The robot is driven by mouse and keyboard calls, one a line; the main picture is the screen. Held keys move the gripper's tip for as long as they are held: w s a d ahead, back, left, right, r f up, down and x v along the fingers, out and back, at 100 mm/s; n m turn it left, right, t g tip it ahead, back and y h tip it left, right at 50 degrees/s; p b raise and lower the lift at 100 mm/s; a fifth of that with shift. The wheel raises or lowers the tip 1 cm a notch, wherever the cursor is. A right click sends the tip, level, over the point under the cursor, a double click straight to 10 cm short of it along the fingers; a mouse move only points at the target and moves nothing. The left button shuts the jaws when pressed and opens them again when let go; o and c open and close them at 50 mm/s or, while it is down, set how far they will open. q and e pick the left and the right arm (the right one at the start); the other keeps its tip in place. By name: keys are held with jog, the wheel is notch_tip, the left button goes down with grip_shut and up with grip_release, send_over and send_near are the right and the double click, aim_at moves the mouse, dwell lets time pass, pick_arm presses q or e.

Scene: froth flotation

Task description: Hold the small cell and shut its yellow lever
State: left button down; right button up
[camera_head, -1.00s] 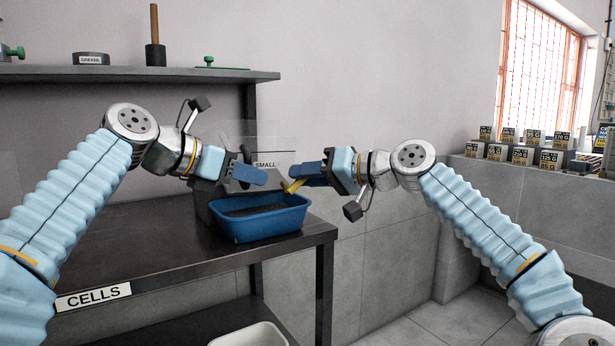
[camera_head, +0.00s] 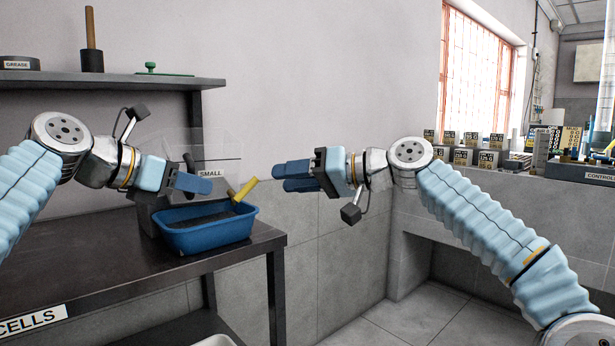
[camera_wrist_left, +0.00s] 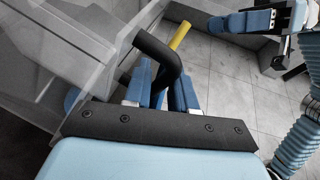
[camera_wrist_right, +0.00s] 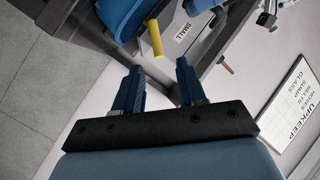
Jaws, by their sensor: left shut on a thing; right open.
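The small cell (camera_head: 218,150) is a clear-walled box behind a "SMALL" label (camera_head: 210,173), on a grey base (camera_head: 147,215). Its yellow lever (camera_head: 243,189) sticks up tilted to the right above the tray's right end. It also shows in the right wrist view (camera_wrist_right: 156,39) and left wrist view (camera_wrist_left: 180,36). My left gripper (camera_head: 205,183) is shut on a black bent handle (camera_wrist_left: 165,52) at the cell. My right gripper (camera_head: 283,178) is open and empty, to the right of the lever and apart from it. The fingers also show in the right wrist view (camera_wrist_right: 158,85).
A blue tub (camera_head: 205,237) with dark contents stands at the dark bench's (camera_head: 110,270) right end. A shelf (camera_head: 110,83) with a grease tin (camera_head: 20,63) runs above. A wall ledge at right holds several small labelled boxes (camera_head: 470,150). Space around my right gripper is free.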

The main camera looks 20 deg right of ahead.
aim_at(259, 180)
jog(key=shift+v, duration=1.85)
jog(key=shift+f, duration=0.1)
jog(key=w+a+t, duration=0.1)
jog(key=w+a, duration=0.1)
jog(key=a, duration=0.1)
jog(key=w+a+f+m+t, duration=0.1)
jog(key=w+a, duration=0.1)
jog(key=a, duration=0.1)
jog(key=w+a+t, duration=0.1)
jog(key=w+a, duration=0.1)
jog(key=a, duration=0.1)
jog(key=shift+w+a+f+t, duration=0.2)
jog(key=shift+w+t, duration=0.1)
jog(key=shift+w, duration=0.1)
